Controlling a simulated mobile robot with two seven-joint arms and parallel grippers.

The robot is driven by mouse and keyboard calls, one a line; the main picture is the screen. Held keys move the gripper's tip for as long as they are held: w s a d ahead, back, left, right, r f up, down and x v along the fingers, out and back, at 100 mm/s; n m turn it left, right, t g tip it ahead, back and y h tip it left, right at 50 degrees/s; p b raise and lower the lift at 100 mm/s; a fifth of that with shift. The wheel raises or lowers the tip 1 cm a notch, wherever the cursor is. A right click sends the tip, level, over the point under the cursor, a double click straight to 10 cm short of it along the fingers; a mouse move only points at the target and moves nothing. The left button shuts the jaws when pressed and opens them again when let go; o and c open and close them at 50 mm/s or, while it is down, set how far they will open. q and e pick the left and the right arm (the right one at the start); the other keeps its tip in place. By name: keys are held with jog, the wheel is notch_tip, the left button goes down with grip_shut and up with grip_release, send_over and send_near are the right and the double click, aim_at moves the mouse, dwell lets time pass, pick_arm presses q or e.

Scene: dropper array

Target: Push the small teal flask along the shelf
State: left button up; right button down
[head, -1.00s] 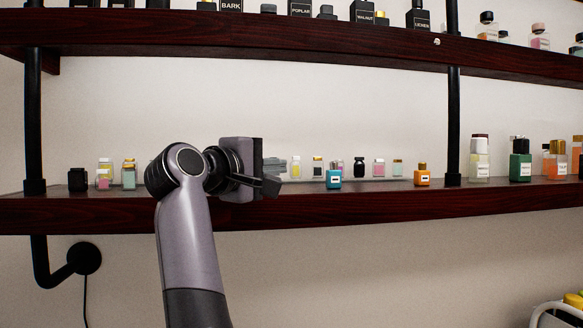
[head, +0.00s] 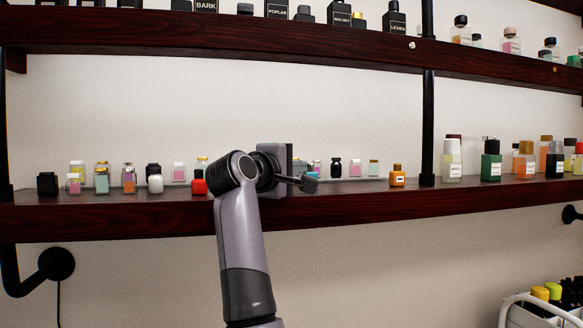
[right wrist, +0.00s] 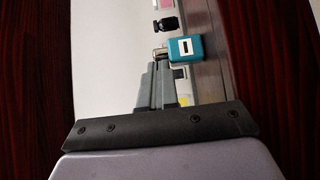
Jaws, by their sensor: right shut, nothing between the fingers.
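The small teal flask (head: 312,175) stands on the lower shelf (head: 340,196), partly hidden behind my right gripper's fingers in the head view. In the right wrist view the teal flask (right wrist: 190,47) shows a white label with a dark mark and a silvery cap. My right gripper (head: 311,185) is shut and empty. Its fingertips (right wrist: 160,66) are right at the flask's side, by its cap. I cannot tell if they touch. My left gripper is not in view.
A small orange flask (head: 397,175) stands on the shelf to the right, before a black post (head: 428,110). A row of small bottles stands behind. A red flask (head: 199,182) and a white one (head: 155,184) stand left of my arm. The upper shelf (head: 200,38) is overhead.

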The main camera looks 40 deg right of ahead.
jog(key=s+d+b, duration=0.1)
jog(key=d, duration=0.1)
jog(key=s+d, duration=0.1)
jog(key=d, duration=0.1)
jog(key=shift+s+d+b, duration=0.2)
jog(key=shift+b, duration=0.15)
jog(key=shift+a, duration=0.15)
